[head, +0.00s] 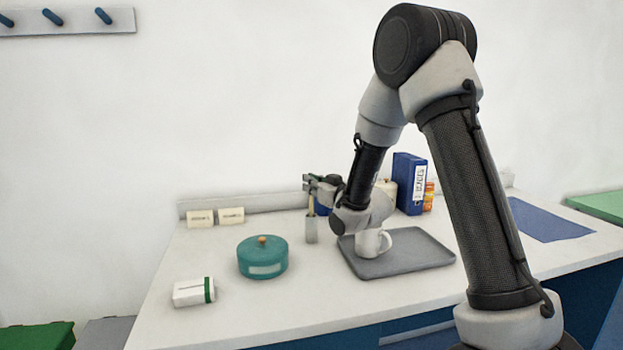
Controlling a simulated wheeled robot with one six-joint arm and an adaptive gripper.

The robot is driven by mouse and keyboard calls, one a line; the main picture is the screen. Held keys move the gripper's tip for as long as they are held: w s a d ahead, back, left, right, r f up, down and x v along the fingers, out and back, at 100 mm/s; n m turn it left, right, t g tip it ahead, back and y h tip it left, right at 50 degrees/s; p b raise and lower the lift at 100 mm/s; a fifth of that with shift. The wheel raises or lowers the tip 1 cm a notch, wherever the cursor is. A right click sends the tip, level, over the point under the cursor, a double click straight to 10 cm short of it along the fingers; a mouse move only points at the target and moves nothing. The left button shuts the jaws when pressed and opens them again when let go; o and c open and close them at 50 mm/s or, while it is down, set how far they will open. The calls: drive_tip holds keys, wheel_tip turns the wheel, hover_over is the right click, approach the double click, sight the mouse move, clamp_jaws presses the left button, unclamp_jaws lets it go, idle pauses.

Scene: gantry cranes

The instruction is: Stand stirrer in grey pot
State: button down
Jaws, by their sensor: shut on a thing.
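The stirrer (310,205) is a thin, pale tan stick. It stands about upright below my gripper (308,181), which is shut on its upper end. The grey pot (311,231) is a small, narrow upright holder on the white worktop, directly under the stirrer. The stirrer's lower end meets the pot's rim in this view. I cannot tell how far inside it reaches. The fingers are small in the head view and their grip is hard to make out.
A grey tray (420,262) with a white mug (372,244) is right of the pot. A teal lidded pot (262,260) is at left, with a white-green box (193,292) before it. A blue box (409,184) stands behind the tray. The front middle worktop is clear.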

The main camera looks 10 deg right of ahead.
drive_tip(key=shift+f, duration=0.2)
drive_tip(key=c, duration=1.5)
unclamp_jaws()
drive_tip(key=v, duration=0.7)
drive_tip(key=shift+s, duration=0.25)
drive_tip(key=shift+d, duration=0.1)
